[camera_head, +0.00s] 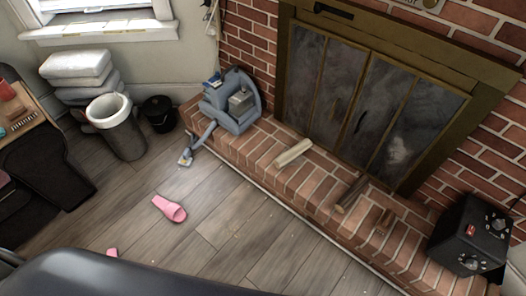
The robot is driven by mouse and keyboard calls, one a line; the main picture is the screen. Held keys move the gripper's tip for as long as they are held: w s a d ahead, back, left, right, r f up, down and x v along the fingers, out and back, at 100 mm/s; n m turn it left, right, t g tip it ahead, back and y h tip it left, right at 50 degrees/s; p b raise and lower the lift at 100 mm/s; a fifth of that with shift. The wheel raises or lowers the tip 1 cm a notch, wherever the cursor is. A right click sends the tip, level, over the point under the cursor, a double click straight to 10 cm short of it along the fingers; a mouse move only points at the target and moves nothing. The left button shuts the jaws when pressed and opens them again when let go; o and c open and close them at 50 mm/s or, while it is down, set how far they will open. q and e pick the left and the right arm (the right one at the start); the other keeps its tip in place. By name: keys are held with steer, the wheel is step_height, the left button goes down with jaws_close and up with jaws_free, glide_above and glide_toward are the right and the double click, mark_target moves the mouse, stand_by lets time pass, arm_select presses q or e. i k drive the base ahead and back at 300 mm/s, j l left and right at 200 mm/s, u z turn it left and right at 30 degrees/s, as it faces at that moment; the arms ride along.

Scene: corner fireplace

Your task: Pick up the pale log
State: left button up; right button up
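The pale log (293,153) lies on the raised brick hearth in front of the fireplace doors, right of the blue vacuum. A darker brown log (351,194) lies on the hearth to its right, closer to the black box. Neither of my grippers shows in the head view, so nothing is seen touching the pale log.
A blue-grey vacuum (230,101) stands on the hearth's left end, its hose head on the floor. A black box with knobs (470,237) sits at the right end. A pink slipper (169,208) lies on the otherwise mostly clear wood floor. A bin (117,127) stands left.

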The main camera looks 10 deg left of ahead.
mark_target(288, 156)
steer(key=i+j, duration=0.2)
steer(key=i, duration=0.6)
steer(key=i+j+u, duration=0.15)
steer(key=i, duration=0.65)
